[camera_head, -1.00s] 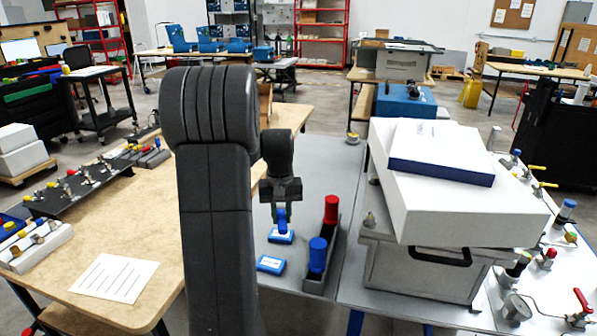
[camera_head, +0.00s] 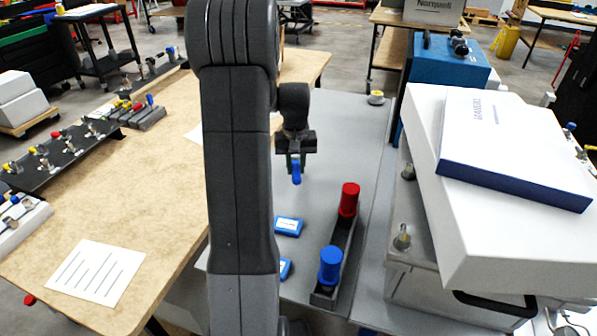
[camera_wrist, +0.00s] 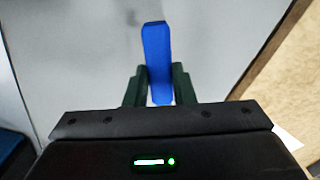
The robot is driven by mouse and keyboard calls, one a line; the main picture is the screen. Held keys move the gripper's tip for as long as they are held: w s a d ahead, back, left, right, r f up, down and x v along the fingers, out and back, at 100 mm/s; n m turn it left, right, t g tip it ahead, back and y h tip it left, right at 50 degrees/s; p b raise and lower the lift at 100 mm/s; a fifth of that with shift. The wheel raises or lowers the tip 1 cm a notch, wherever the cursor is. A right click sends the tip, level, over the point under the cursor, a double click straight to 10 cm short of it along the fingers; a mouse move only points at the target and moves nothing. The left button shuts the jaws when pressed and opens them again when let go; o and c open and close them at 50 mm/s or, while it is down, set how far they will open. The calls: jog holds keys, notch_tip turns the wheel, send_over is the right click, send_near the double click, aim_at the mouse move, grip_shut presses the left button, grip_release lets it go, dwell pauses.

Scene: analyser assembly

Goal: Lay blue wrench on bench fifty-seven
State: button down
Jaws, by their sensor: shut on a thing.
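My gripper (camera_head: 296,158) is shut on a blue bar-like piece, which I take to be the blue wrench (camera_head: 296,174). It hangs from the fingers over the grey bench (camera_head: 335,120). In the wrist view the blue wrench (camera_wrist: 156,50) stands between the two dark green fingers (camera_wrist: 158,84), its free end pointing up in the picture. The wrench's far part is hidden in the head view. No bench number is readable, so I cannot tell which bench is fifty-seven.
Two blue-and-white boxes (camera_head: 287,226) lie on the grey bench, one partly behind my arm. A dark rack (camera_head: 336,262) holds a red cylinder (camera_head: 349,198) and a blue one (camera_head: 330,264). White boxes (camera_head: 500,195) stand at right. The wooden bench (camera_head: 150,190) at left has free room.

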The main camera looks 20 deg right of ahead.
jog(key=shift+f, duration=2.3)
jog(key=shift+f, duration=0.2)
jog(key=c, duration=1.2)
grip_release()
jog(key=shift+r, duration=0.1)
